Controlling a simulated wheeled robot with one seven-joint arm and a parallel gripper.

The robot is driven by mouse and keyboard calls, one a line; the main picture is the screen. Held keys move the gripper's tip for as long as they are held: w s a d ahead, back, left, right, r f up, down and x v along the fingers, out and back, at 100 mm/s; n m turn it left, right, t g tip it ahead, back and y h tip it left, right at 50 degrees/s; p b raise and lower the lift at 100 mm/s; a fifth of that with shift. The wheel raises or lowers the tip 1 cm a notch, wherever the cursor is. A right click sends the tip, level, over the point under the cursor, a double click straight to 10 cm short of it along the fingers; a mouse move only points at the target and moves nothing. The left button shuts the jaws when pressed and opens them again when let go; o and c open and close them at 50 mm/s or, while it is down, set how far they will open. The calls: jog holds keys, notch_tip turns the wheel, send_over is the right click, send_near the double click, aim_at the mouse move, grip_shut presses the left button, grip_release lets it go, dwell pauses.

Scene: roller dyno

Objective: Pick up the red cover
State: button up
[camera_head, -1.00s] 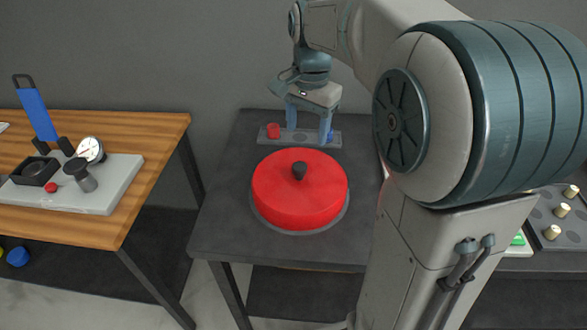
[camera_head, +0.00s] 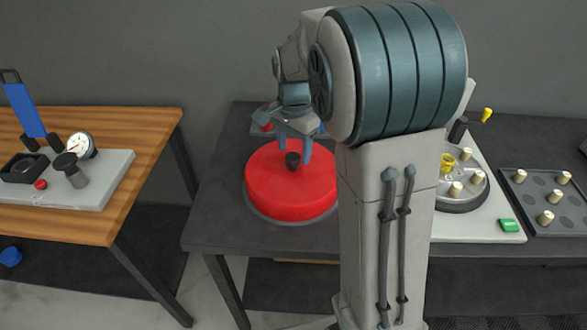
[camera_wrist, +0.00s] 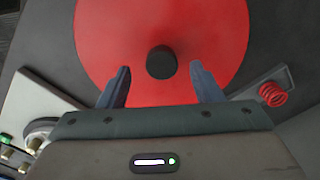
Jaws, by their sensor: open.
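The red cover (camera_head: 290,190) is a round red lid with a dark knob (camera_head: 293,161) on top, sitting on the dark table. My gripper (camera_head: 292,158) is open above the cover, with its blue fingers on either side of the knob in the picture. In the wrist view the red cover (camera_wrist: 215,40) fills the upper middle, and the knob (camera_wrist: 161,62) lies just beyond and between the fingertips of my gripper (camera_wrist: 159,80). I cannot tell the exact height of the fingertips over the knob. My arm hides part of the cover's right side.
Behind the cover is a grey strip (camera_head: 262,131), mostly hidden by my gripper. To the right are a white board (camera_head: 470,229) with a round pegged plate, a green button (camera_head: 509,225) and a dark peg tray (camera_head: 521,210). A wooden table (camera_head: 150,160) stands left, across a gap.

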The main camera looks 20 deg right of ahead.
aim_at(293, 156)
jog(key=shift+a+f, duration=0.1)
jog(key=shift+f, duration=1.75)
grip_shut()
jog(key=shift+w, duration=0.1)
jog(key=shift+r, duration=0.1)
